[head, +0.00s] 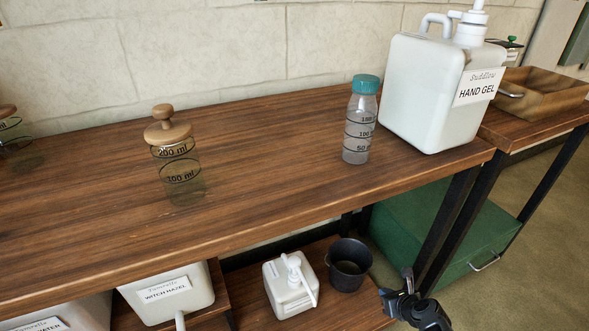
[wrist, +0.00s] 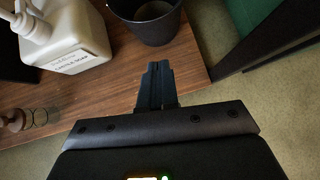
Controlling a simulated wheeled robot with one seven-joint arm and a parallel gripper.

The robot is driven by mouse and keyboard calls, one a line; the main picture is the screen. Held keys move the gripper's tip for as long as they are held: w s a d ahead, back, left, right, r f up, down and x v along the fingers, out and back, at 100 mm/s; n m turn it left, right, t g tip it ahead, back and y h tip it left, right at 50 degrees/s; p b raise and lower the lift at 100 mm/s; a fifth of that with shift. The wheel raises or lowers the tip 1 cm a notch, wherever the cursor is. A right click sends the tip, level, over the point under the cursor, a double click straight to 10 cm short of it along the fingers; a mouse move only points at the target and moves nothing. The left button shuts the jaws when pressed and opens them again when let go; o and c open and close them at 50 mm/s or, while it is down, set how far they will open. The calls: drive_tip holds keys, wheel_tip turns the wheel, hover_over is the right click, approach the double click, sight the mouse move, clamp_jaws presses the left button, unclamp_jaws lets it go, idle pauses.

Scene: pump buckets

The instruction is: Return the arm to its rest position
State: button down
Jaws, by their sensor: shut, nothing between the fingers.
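My gripper (head: 407,280) shows at the bottom right of the head view, low beside the shelf under the table, with part of my arm below it. In the wrist view its fingers (wrist: 157,72) are shut together with nothing between them. They point toward the dark bucket (wrist: 155,22) on the lower shelf, and look apart from it. The bucket also shows in the head view (head: 349,263), left of my gripper.
A white pump jug (head: 292,292) stands on the lower shelf (head: 355,312). On the wooden tabletop (head: 260,160) stand a corked glass jar (head: 180,175), a teal-capped bottle (head: 359,135) and a hand gel jug (head: 420,95). A green box (head: 450,240) stands right of the shelf.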

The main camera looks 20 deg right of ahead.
drive_tip(key=s+a+r+n+t+h, duration=0.1)
drive_tip(key=s+a+r+n, duration=0.25)
drive_tip(key=s+n, duration=0.65)
drive_tip(key=s+a+r+n+h, duration=0.1)
drive_tip(key=s+a+r+n, duration=0.25)
drive_tip(key=s+n, duration=0.65)
drive_tip(key=s+a+r+n+t+y, duration=0.1)
drive_tip(key=s+a+r+n+t, duration=0.1)
drive_tip(key=s+a+r+n, duration=0.6)
drive_tip(key=s+a+r+n+t+y, duration=0.1)
drive_tip(key=s+a+r+n, duration=0.2)
drive_tip(key=r, duration=0.8)
drive_tip(key=s+a+r+n+p, duration=0.1)
drive_tip(key=r+n+p, duration=0.1)
drive_tip(key=r+p, duration=0.4)
drive_tip(key=s+a+r+n+t+p, duration=0.1)
drive_tip(key=r+p, duration=0.6)
drive_tip(key=r, duration=0.9)
drive_tip(key=s+a+r+n+y+p, duration=0.1)
drive_tip(key=r+p, duration=0.5)
drive_tip(key=r, duration=0.6)
drive_tip(key=s+a+n, duration=0.1)
drive_tip(key=n, duration=0.1)
drive_tip(key=shift+s+a+n+t+p, duration=0.2)
drive_tip(key=shift+s+n+t+p, duration=0.1)
drive_tip(key=shift+s+t, duration=0.1)
